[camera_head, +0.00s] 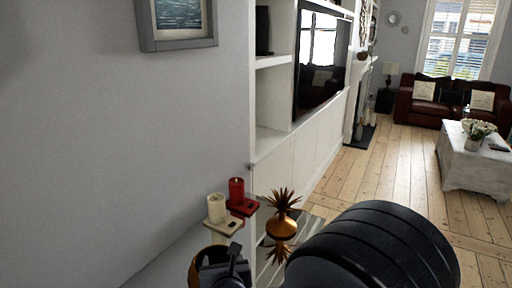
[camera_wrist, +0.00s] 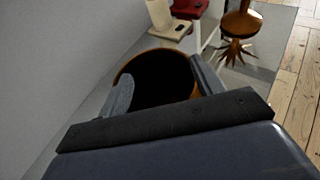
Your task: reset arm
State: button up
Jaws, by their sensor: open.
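My gripper (camera_wrist: 160,88) is open in the wrist view, its two grey fingers apart with nothing between them. A round brown-rimmed container (camera_wrist: 158,54) with a dark inside lies beyond the fingertips. I cannot tell whether the fingers touch it. In the head view my gripper is low in the picture, partly hidden by my dark arm link, and the container's orange-brown edge (camera_head: 193,268) shows beside it.
A cream candle (camera_head: 216,208) and a red candle (camera_head: 236,190) on holders stand by the wall, next to a copper spiky-leaved ornament (camera_head: 282,224). A white cabinet (camera_head: 300,160) runs behind. Open floorboards (camera_head: 392,170) lead to a white-draped table (camera_head: 474,165) and a brown sofa (camera_head: 420,108).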

jog(key=shift+w+a+r+p, duration=0.1)
jog(key=shift+w+r+p, duration=0.2)
jog(key=shift+r+p, duration=0.45)
jog(key=shift+w+r+p, duration=0.25)
jog(key=shift+r+p, duration=0.3)
jog(key=shift+r, duration=0.25)
jog(key=shift+f, duration=0.15)
